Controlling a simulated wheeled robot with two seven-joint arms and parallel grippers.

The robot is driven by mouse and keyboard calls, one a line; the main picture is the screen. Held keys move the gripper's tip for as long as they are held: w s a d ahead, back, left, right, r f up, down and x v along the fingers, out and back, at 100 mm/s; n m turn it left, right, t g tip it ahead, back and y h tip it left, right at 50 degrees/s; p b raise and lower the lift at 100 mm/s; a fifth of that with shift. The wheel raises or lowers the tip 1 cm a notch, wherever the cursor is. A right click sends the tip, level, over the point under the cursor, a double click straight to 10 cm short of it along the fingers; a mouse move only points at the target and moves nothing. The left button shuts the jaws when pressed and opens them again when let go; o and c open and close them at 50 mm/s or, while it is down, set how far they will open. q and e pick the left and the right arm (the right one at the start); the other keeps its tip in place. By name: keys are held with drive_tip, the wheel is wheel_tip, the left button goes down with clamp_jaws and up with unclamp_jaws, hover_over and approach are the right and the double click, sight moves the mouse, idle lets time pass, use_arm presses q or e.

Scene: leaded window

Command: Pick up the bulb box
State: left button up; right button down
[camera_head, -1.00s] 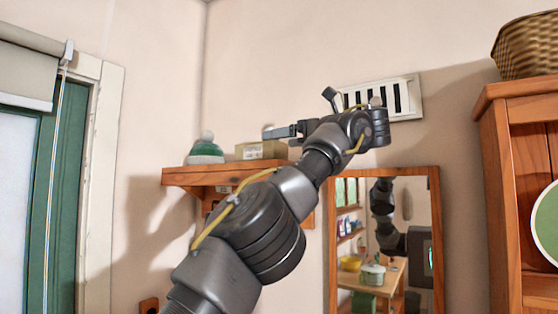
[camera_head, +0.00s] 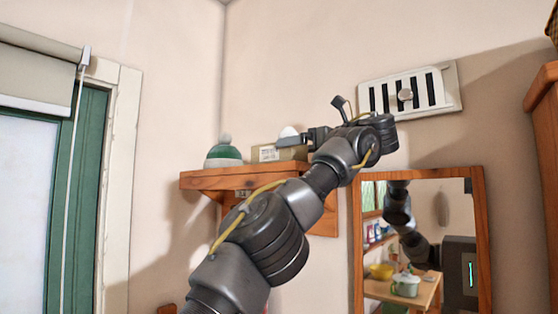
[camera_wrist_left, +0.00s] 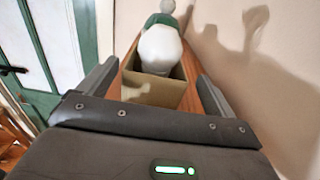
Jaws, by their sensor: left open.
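The bulb box (camera_head: 266,153) is a small tan cardboard box with a pale label, standing on a wooden wall shelf (camera_head: 205,180). A white bulb (camera_head: 289,132) sticks up out of its open top. In the left wrist view the box (camera_wrist_left: 153,91) lies between the two fingers, with the bulb (camera_wrist_left: 160,48) rising from it. My left gripper (camera_head: 284,142) is open at the box, with a finger across its upper right part in the head view. Gaps show between the fingers and the box sides; contact cannot be made out. My right gripper is not in view.
A green and white knit hat (camera_head: 224,152) sits on the shelf left of the box. The wall is close behind the shelf. A slotted vent (camera_head: 448,85) and a framed mirror (camera_head: 481,230) are on the wall to the right. A green door (camera_head: 88,190) is at left.

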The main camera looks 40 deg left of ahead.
sight(268, 153)
use_arm(q)
drive_tip(key=shift+a, duration=0.1)
drive_tip(key=shift+s+a+r, duration=0.1)
drive_tip(key=shift+a+r, duration=0.05)
drive_tip(key=shift+a, duration=0.05)
drive_tip(key=a, duration=0.1)
drive_tip(key=a+p, duration=0.1)
drive_tip(key=a, duration=0.1)
drive_tip(key=a+p, duration=0.1)
drive_tip(key=shift+s+a+r, duration=0.15)
drive_tip(key=shift+s+a, duration=0.1)
drive_tip(key=shift+a, duration=0.05)
drive_tip(key=shift+w+a+f, duration=0.1)
drive_tip(key=shift+a+f, duration=0.1)
drive_tip(key=shift+a, duration=0.05)
drive_tip(key=shift+d+r, duration=0.15)
drive_tip(key=shift+d, duration=0.25)
drive_tip(key=shift+c, duration=0.8)
drive_tip(key=shift+d, duration=0.1)
drive_tip(key=shift+c, duration=1.1)
drive_tip(key=shift+a, duration=0.2)
drive_tip(key=c, duration=0.7)
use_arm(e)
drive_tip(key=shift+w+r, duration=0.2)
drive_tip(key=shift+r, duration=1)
